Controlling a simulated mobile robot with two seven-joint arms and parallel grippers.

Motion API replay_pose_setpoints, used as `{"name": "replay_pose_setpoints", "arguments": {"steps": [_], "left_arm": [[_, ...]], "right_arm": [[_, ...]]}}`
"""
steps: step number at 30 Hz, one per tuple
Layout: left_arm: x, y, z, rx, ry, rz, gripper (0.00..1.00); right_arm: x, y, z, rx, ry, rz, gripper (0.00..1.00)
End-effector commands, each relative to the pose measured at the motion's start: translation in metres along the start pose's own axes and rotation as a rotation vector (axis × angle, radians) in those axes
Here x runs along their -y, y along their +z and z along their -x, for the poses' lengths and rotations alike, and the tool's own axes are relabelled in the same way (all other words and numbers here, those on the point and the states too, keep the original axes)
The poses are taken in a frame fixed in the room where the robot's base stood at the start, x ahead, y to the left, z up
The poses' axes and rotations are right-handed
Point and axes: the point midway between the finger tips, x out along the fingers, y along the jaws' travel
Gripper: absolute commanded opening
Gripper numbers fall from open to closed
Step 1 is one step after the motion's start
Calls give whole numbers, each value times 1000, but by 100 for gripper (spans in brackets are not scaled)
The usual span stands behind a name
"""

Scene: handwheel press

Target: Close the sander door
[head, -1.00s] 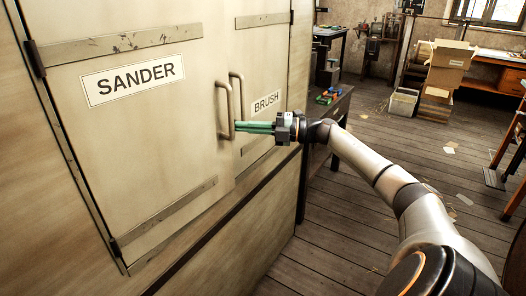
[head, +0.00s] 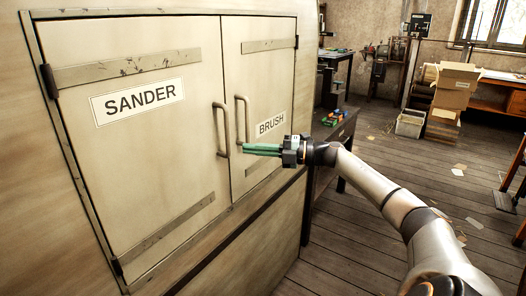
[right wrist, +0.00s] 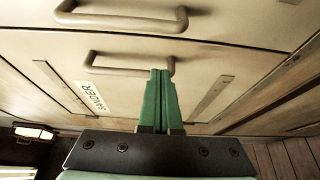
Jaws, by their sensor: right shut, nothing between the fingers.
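The sander door (head: 155,150) is a cream cabinet door with a "SANDER" label, hinged on its left side. It looks flush, or nearly so, with the cabinet front. Its bar handle (head: 222,130) is at its right edge; the handle also shows in the right wrist view (right wrist: 125,71). My right gripper (head: 246,149), with green fingers, is shut and empty just in front of the doors, near the seam between them. In the right wrist view its fingertips (right wrist: 158,73) overlap the sander handle; I cannot tell whether they touch it. My left gripper is out of view.
The brush door (head: 262,75) adjoins on the right, with its own handle (head: 243,118) close to the sander handle. A dark table (head: 340,130) with small coloured items stands behind my right arm. Stacked boxes (head: 453,88) are farther back. Wooden floor lies open at right.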

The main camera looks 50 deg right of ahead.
Motion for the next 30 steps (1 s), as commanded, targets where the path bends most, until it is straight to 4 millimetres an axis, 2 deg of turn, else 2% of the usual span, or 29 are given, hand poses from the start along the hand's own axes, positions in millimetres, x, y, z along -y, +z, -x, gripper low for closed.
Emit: {"name": "replay_pose_setpoints", "arguments": {"steps": [4, 7, 16, 22, 30], "left_arm": [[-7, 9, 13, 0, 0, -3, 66], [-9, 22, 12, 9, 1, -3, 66], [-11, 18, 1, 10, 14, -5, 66], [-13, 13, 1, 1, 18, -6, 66], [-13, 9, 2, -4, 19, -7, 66]], "right_arm": [[-1, -8, 18, 0, 1, -1, 0], [0, 1, 52, 6, 2, 3, 0], [0, 23, 99, 3, 1, 1, 0], [0, 27, 110, 1, 1, 0, 0], [3, 25, 108, 1, 3, -10, 0]]}}
